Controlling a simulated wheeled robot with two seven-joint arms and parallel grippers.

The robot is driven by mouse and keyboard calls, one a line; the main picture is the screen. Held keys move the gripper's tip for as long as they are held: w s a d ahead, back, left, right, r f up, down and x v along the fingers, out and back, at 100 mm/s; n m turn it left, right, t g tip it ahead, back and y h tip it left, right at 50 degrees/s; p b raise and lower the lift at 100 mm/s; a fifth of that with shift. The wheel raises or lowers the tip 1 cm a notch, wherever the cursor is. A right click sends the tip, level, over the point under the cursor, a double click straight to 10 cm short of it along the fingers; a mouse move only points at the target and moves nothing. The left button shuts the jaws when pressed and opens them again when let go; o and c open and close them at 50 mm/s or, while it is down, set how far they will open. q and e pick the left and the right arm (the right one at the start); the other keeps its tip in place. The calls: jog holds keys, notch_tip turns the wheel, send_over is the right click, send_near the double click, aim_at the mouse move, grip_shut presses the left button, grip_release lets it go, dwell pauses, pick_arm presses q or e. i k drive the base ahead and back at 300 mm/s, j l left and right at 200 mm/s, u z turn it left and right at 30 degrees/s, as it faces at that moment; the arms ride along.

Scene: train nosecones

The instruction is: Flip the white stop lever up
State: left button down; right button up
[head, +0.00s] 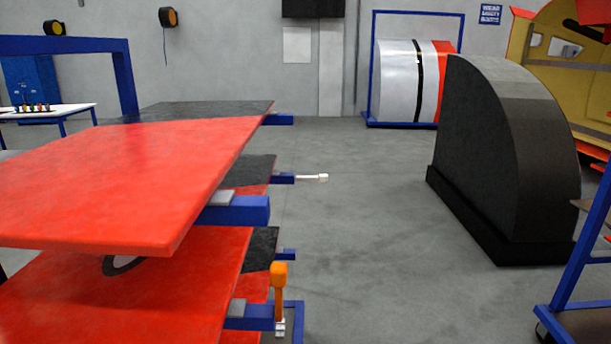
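A white lever (314,178) sticks out sideways to the right from the end of a blue bar (284,178) on the rack, at the middle shelf. It lies level, with a thicker block at its tip. Lower and nearer, another lever with an orange handle (279,275) stands upright beside a lower blue bar (250,318). Neither of my grippers is in the head view, so nothing shows touching the levers.
Red panels (120,185) on the rack fill the left side, with dark panels behind. A large black curved block (510,150) stands at the right. A blue cart frame (585,255) is at the right edge. Grey floor (365,240) between is clear.

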aim_at(322, 178)
jog(key=k, duration=0.65)
jog(key=u, duration=1.65)
jog(key=i+l, duration=0.1)
jog(key=l, duration=0.4)
jog(key=i+l, duration=0.1)
jog(key=l, duration=0.4)
jog(key=i+l, duration=0.15)
jog(key=l, duration=0.35)
jog(key=i+l, duration=0.1)
jog(key=l, duration=0.4)
jog(key=i+l, duration=0.1)
jog(key=l, duration=0.45)
jog(key=i+l, duration=0.1)
jog(key=l, duration=0.4)
jog(key=i+l, duration=0.1)
jog(key=l, duration=0.4)
jog(key=i+l, duration=0.15)
jog(key=l, duration=0.35)
